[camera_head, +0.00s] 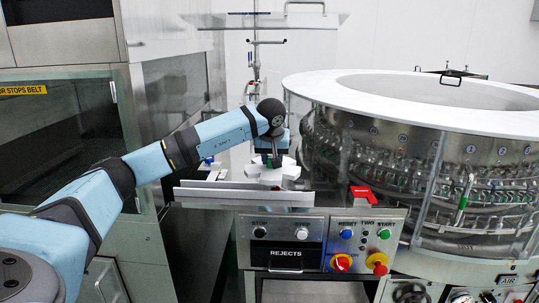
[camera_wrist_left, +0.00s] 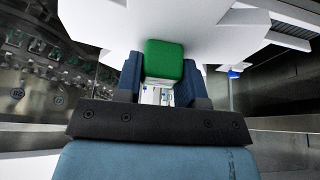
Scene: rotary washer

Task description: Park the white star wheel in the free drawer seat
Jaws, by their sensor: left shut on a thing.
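The white star wheel (camera_head: 268,174) is at the middle of the head view, above the metal ledge behind the control panel. My left gripper (camera_head: 273,156) points down at it from above. In the left wrist view the wheel (camera_wrist_left: 105,22) spreads out as a broad white plate with notched edges. A green block (camera_wrist_left: 164,59) at its middle sits between the fingers of my left gripper (camera_wrist_left: 162,72), which is shut on it. I cannot tell whether the wheel hangs free or rests on something. No free drawer seat can be made out. My right gripper is not in view.
The control panel (camera_head: 334,246) with its buttons and a REJECTS plate (camera_head: 289,254) stands in front. The large round washer (camera_head: 430,165) with a white rim is close on the right. A glass-doored cabinet (camera_head: 177,92) is behind my arm on the left.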

